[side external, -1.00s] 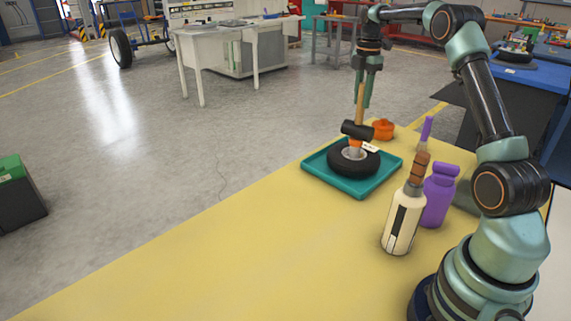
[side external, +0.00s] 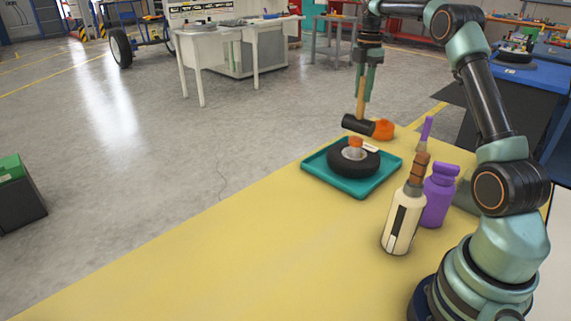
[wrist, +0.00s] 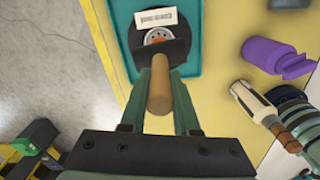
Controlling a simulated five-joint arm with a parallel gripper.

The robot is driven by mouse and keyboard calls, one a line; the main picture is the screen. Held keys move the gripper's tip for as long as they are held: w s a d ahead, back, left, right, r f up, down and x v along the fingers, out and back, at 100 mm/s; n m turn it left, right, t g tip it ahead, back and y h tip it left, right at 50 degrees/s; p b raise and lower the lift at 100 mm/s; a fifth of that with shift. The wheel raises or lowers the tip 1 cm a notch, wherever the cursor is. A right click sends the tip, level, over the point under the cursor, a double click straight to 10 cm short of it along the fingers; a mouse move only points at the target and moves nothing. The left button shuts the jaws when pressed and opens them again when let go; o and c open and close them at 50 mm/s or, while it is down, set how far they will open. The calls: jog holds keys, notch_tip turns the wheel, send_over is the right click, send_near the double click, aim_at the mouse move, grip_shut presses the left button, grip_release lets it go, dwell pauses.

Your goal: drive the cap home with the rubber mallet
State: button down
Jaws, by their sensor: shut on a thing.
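My gripper (side external: 366,90) is shut on the wooden handle of the rubber mallet (side external: 357,124), with the black head hanging below. In the wrist view, my gripper (wrist: 160,82) grips the tan handle of the mallet (wrist: 160,90). The orange cap (side external: 355,142) sits at the hub of the black tyre (side external: 345,166). The mallet head is a little above the cap, with a small gap in the side view. In the wrist view the head hides most of the cap and part of the tyre (wrist: 188,18).
The tyre lies in a teal tray (side external: 322,178) on the yellow table (side external: 220,260). An orange pot (side external: 384,129) stands behind it. A cream bottle (side external: 400,228), a purple bottle (side external: 440,195) and a purple-handled brush (side external: 426,130) stand to the right. The table's front left is clear.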

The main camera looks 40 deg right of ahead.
aim_at(365, 77)
jog(key=shift+r, duration=2.55)
jog(key=shift+f, duration=0.1)
jog(key=shift+f, duration=3.45)
jog(key=shift+r, duration=0.1)
jog(key=shift+r, duration=3.45)
